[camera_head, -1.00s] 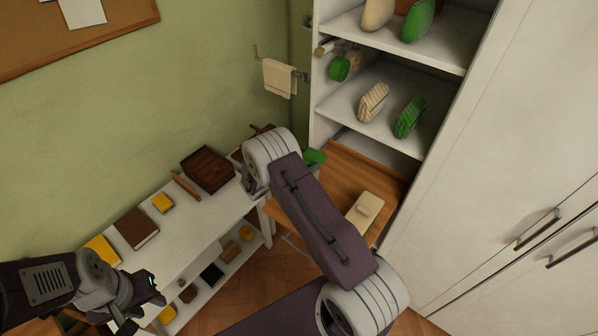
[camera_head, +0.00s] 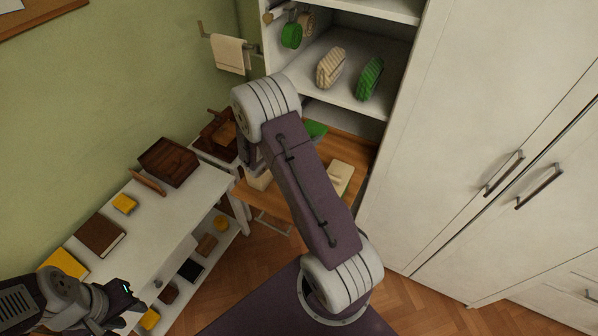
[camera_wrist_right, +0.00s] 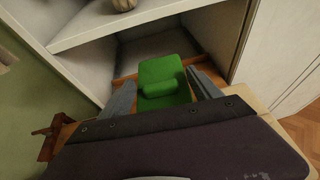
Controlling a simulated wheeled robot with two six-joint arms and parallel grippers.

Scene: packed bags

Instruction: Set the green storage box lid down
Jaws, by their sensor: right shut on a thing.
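The green storage box lid (camera_wrist_right: 165,72) shows in the right wrist view between the two grey fingers of my right gripper (camera_wrist_right: 163,92), which is shut on it. It has a raised block-like grip. In the head view, part of the green lid (camera_head: 315,130) shows beside my right wrist, over the back of a wooden surface (camera_head: 358,150) in the cabinet. My right fingers are hidden behind my arm there. I cannot tell whether the lid touches the wood. My left gripper (camera_head: 122,306) is at the lower left, far from the lid; its jaw opening is unclear.
A cream lid-like block (camera_head: 340,178) lies on the wooden surface. Striped and green bags (camera_head: 369,79) stand on the shelf above. A white bench (camera_head: 185,205) with a dark wooden box (camera_head: 168,162) stands left. Tall white doors (camera_head: 470,130) close off the right.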

